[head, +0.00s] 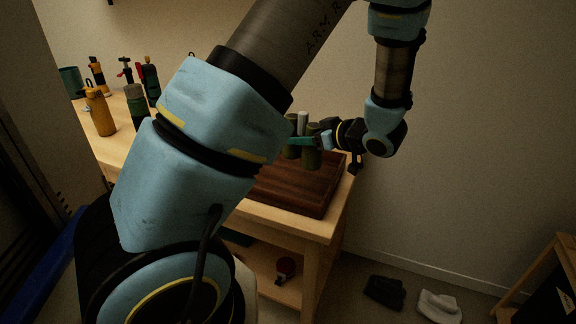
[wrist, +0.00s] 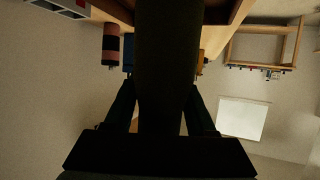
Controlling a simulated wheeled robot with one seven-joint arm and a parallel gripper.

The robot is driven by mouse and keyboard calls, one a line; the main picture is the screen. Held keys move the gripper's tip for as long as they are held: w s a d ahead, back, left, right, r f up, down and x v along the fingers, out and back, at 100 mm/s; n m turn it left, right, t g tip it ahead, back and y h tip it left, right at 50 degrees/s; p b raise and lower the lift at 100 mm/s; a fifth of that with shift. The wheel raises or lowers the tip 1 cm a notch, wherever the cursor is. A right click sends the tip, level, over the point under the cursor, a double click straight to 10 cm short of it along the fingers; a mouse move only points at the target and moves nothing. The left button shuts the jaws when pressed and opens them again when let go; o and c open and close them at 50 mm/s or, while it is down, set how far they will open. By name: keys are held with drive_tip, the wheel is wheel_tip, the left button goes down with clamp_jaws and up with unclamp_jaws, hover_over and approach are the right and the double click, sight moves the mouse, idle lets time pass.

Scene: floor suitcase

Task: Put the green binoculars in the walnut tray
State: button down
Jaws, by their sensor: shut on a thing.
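The green binoculars (head: 311,155) are in my gripper (head: 318,141), upright and above the walnut tray (head: 296,193) in the head view. My gripper is shut on them from the right. In the wrist view a dark barrel of the binoculars (wrist: 167,70) fills the middle between the two fingers. The tray is dark reddish wood and sits on the right end of the wooden bench. My arm hides its left part. I cannot tell whether the binoculars touch the tray.
A dark shoe-like thing (head: 384,291) and a pale one (head: 439,305) lie on the floor.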

drive_tip(key=shift+w+f+p, duration=0.15)
drive_tip(key=shift+f+p, duration=0.45)
drive_tip(key=shift+f, duration=4.3)
drive_tip(key=shift+f, duration=0.15)
drive_tip(key=shift+c, duration=0.9)
unclamp_jaws()
drive_tip(key=shift+d+r, duration=0.15)
drive_tip(key=shift+r, duration=0.05)
drive_tip(key=b+v, duration=0.2)
drive_tip(key=v, duration=1)
drive_tip(key=shift+f, duration=0.15)
